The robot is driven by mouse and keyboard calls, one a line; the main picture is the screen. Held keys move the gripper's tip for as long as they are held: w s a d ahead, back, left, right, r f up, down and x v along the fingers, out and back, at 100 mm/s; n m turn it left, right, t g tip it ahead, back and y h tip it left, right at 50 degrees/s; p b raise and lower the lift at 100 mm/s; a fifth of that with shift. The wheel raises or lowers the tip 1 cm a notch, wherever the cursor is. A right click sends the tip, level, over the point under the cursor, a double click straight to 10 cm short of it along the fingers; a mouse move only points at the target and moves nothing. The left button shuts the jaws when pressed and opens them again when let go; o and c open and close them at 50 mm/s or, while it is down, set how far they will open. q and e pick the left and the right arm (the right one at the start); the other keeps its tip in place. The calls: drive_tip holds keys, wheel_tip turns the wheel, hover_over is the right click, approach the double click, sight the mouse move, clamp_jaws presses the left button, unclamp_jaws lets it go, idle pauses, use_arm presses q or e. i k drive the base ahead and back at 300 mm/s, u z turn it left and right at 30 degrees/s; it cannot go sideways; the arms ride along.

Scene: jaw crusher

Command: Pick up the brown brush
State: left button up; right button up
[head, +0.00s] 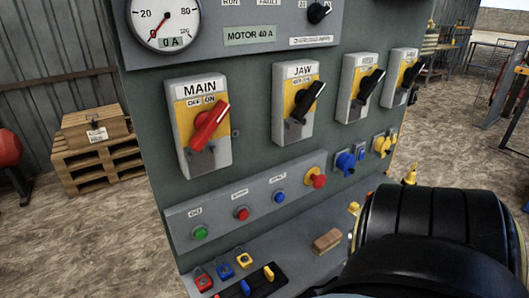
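A small brown block-shaped thing, which looks like the brown brush (327,241), lies on the grey ledge (300,262) at the foot of the control panel, right of the middle in the head view. Its bristles cannot be made out. A large black segmented part of my own arm fills the lower right, to the right of the brush and apart from it in the picture. Neither gripper's fingers show.
The green-grey panel (250,110) rises behind the ledge with a red MAIN switch (209,128), a JAW switch (305,102) and push buttons. Red, blue and yellow padlocks (224,270) and a black tray (262,282) sit left of the brush. A crate on pallets (97,150) stands far left.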

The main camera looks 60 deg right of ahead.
sight(327, 242)
drive_tip(key=u, duration=0.5)
drive_tip(key=k, duration=1.1)
drive_tip(key=z, duration=1.05)
